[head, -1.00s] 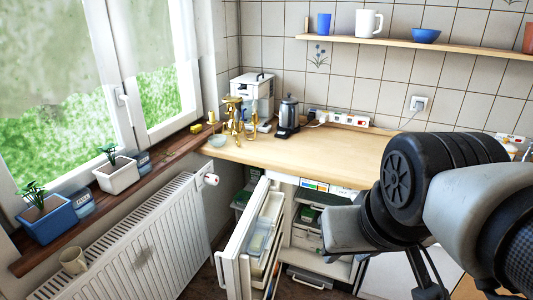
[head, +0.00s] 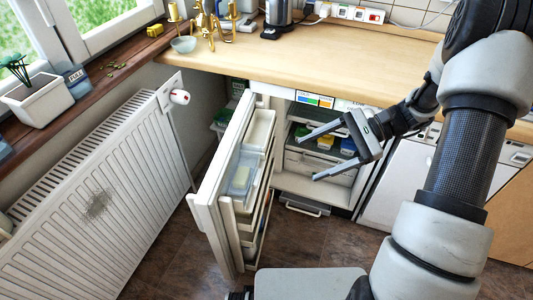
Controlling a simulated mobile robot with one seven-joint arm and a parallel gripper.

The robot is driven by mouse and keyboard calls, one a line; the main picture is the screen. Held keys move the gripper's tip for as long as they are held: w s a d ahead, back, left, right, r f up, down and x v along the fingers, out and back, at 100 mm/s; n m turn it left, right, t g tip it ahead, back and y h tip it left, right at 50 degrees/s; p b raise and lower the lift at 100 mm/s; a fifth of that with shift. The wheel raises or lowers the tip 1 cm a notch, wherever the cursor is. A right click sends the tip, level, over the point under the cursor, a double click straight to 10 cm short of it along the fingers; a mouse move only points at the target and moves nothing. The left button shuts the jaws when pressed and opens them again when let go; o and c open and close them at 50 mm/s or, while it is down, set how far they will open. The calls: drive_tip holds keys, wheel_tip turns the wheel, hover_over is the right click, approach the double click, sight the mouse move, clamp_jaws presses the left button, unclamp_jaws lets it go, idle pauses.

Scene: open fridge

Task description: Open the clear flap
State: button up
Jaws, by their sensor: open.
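A clear, bluish flap (head: 241,176) covers a compartment on the inside of the open fridge door (head: 216,190). The flap looks closed, and something yellowish shows through it. My gripper (head: 308,158) is open and empty, its two fingers pointing left toward the door. In the picture it is to the right of the flap, in front of the fridge opening, with a gap between them. The exact depth of the gap is hard to tell.
The fridge interior (head: 322,140) holds several small items on its shelves. A wooden worktop (head: 330,62) runs above it. A white radiator (head: 95,205) stands left of the door, under the window sill. The brown tiled floor (head: 320,245) in front is clear.

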drive_tip(key=w+d+f+m+t+y+b, duration=0.2)
drive_tip(key=f+m+t+y, duration=0.15)
drive_tip(key=f, duration=0.55)
drive_tip(key=w+d+f+m+t+y+b, duration=0.2)
drive_tip(key=f+m+b, duration=0.15)
drive_tip(key=f, duration=0.65)
approach(245, 173)
drive_tip(key=w+a+f, duration=0.3)
drive_tip(key=f, duration=0.1)
drive_tip(key=shift+w+a+f, duration=0.1)
drive_tip(key=shift+a, duration=0.05)
